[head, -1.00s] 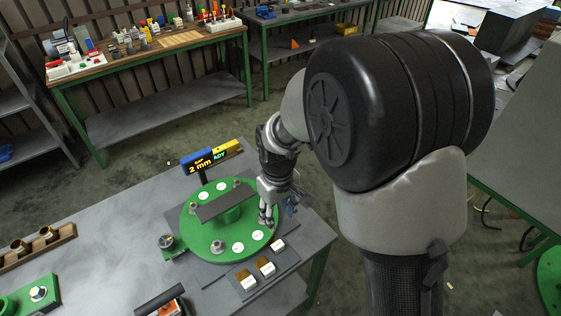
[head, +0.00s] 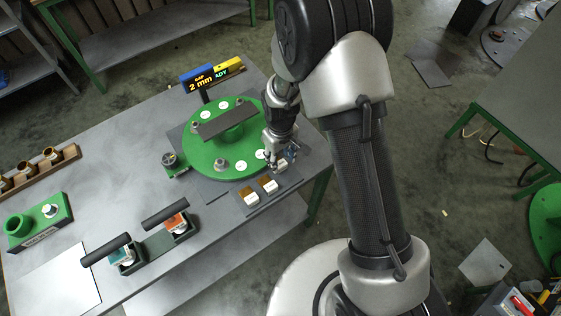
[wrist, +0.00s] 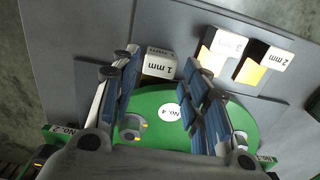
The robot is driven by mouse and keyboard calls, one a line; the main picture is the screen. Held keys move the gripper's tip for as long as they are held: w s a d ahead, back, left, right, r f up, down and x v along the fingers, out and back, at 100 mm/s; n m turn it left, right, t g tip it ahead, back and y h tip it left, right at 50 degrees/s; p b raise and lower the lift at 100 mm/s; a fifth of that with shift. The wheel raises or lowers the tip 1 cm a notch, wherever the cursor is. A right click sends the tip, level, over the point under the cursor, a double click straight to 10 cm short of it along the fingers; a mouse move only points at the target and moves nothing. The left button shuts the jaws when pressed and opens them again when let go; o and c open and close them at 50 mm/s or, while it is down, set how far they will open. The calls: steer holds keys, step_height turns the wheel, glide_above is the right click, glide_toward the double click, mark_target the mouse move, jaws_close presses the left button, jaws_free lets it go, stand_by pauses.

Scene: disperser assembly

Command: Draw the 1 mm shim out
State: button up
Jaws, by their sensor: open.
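The 1 mm shim (wrist: 158,66) shows in the wrist view as a white-labelled block. It lies between the two spread fingers of my gripper (wrist: 160,80), nearer the left one. My gripper is open, and I see no clear contact with the shim. In the head view my gripper (head: 271,160) is low at the right edge of the green disc, by the shim row. There the 1 mm shim (head: 281,166) is partly hidden by the fingers.
The 2 mm shim (wrist: 280,57) and another shim (wrist: 229,45) stand beside it. The green disc (head: 205,157) carries nuts, white labels and a dark bar (head: 226,121). A display (head: 199,80) reads 2 mm. The table's right edge is close.

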steer(key=shift+f, duration=1.1)
steer(key=shift+c, duration=0.6)
jaws_close()
